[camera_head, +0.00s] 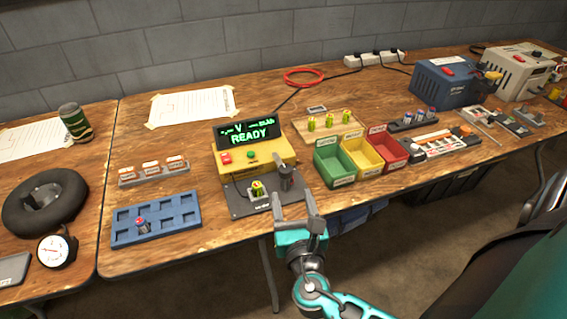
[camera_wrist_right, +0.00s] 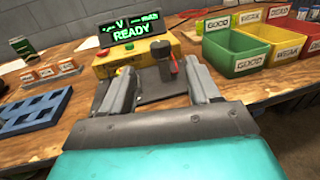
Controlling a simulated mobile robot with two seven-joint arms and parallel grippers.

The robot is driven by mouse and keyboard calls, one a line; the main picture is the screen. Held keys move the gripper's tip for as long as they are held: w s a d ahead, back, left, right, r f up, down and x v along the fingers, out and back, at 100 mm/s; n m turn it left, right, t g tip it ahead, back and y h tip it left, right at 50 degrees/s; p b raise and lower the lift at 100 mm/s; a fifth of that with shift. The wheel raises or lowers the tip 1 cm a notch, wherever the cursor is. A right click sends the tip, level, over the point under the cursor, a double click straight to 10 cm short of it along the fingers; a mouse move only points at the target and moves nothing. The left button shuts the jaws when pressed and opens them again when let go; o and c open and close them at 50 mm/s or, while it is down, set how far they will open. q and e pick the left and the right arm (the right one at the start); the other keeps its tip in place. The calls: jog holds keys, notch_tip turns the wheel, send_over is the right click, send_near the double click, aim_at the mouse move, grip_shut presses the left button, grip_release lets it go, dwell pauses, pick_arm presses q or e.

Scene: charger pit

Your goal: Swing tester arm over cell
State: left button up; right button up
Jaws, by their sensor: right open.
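The yellow tester (camera_head: 245,157) stands on the table, its screen (camera_head: 247,132) reading READY. On its dark base plate (camera_head: 240,203) a yellow-green cell (camera_head: 258,188) stands upright in a small holder. The dark grey tester arm (camera_head: 287,178) stands to the right of the cell, apart from it. My right gripper (camera_head: 294,198) is open and empty at the table's front edge, just in front of the tester arm. My left gripper is not in view.
Green (camera_head: 333,163), yellow (camera_head: 361,154) and red (camera_head: 388,147) bins stand right of the tester. A blue tray (camera_head: 155,222) with one cell and a rack of labelled blocks (camera_head: 153,174) are on the left. Several cells stand on a wooden board (camera_head: 329,128) behind the bins.

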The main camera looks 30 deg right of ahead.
aim_at(284, 165)
jog(key=x, duration=1.2)
jog(key=shift+f, duration=0.1)
jog(key=shift+c, duration=0.4)
grip_shut()
